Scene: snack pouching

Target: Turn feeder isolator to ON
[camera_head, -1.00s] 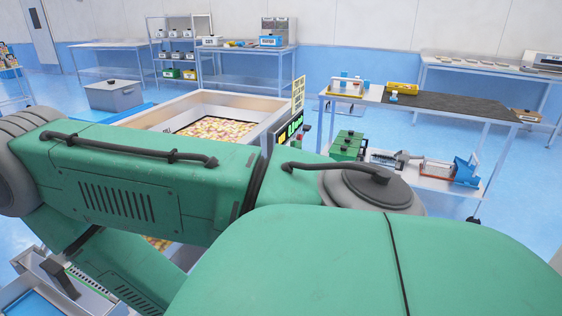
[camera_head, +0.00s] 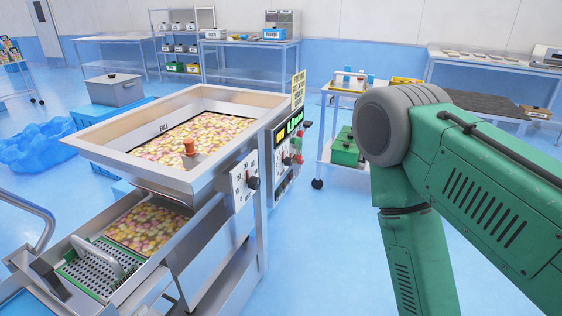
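The feeder (camera_head: 100,138) is a steel hopper full of multicoloured sweets, at the left of the head view. A white scale plate with a black knob (camera_head: 253,183) is on its near right side. Behind that, a dark control panel (camera_head: 281,172) carries a green-lit display (camera_head: 290,123) and several small knobs and buttons, some red. I cannot tell which control is the isolator, nor read its position. My green right arm comes in from the right and bends downward at a grey joint, right of the panel. Neither gripper is in view.
A lower tray (camera_head: 190,258) of sweets with a perforated handled plate (camera_head: 95,268) is at the front left. A side cart (camera_head: 326,150) with a green box (camera_head: 345,152) stands beyond the panel, partly hidden by my arm. Blue floor is clear between feeder and arm.

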